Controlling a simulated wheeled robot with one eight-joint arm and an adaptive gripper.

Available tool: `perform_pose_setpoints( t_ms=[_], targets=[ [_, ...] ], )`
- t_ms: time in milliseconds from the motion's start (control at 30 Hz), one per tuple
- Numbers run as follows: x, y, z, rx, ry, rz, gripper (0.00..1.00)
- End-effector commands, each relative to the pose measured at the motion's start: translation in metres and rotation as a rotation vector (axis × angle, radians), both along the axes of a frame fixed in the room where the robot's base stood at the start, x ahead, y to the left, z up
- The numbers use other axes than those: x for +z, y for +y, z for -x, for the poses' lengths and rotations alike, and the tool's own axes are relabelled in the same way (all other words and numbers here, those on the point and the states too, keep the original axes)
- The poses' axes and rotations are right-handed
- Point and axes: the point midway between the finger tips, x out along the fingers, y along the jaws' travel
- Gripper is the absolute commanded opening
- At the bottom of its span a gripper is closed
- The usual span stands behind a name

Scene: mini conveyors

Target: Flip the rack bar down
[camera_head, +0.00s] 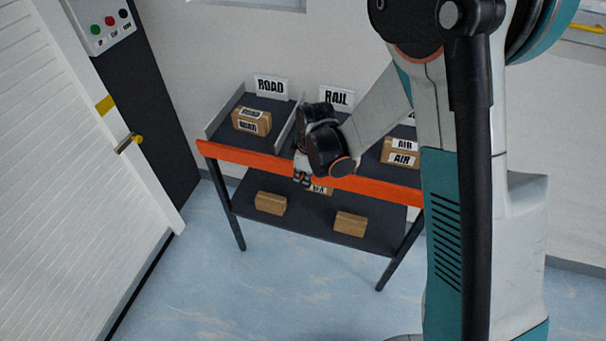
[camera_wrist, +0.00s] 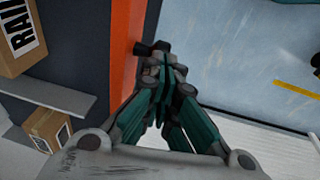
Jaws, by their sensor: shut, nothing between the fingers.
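The rack (camera_head: 300,215) stands against the wall with two dark shelves. Its orange bar (camera_head: 255,161) runs along the front of the upper shelf; I cannot tell whether it is flipped up or down. In the wrist view the bar is an orange strip (camera_wrist: 125,60) left of my fingers. My gripper (camera_head: 302,178) is at the front of the bar, near its middle, with the fingers pointing down. The fingers (camera_wrist: 156,65) are together and empty, close beside the strip; contact is unclear. My wrist hides part of the bar and the shelf behind.
Upper-shelf lanes carry ROAD (camera_head: 271,86) and RAIL (camera_head: 337,97) signs. A ROAD-side box (camera_head: 251,121) and AIR box (camera_head: 400,153) sit there. Boxes (camera_head: 271,203) (camera_head: 351,224) lie on the lower shelf. A white door (camera_head: 75,170) is at left; floor before the rack is clear.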

Motion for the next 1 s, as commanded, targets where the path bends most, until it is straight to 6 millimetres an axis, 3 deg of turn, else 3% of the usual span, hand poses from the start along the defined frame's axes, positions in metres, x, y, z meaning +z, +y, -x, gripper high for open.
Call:
perform_pose_setpoints(
  t_ms=[200, 400, 833, 1000],
  targets=[
    [-0.042, 0.0, 0.0, 0.0, 0.001, 0.0, 0.0],
    [-0.064, 0.0, 0.0, 0.0, 0.001, 0.0, 0.0],
    [-0.063, 0.0, 0.001, 0.0, 0.002, 0.0, 0.0],
    [-0.045, 0.003, 0.001, 0.0, 0.001, 0.001, 0.0]
  ],
)
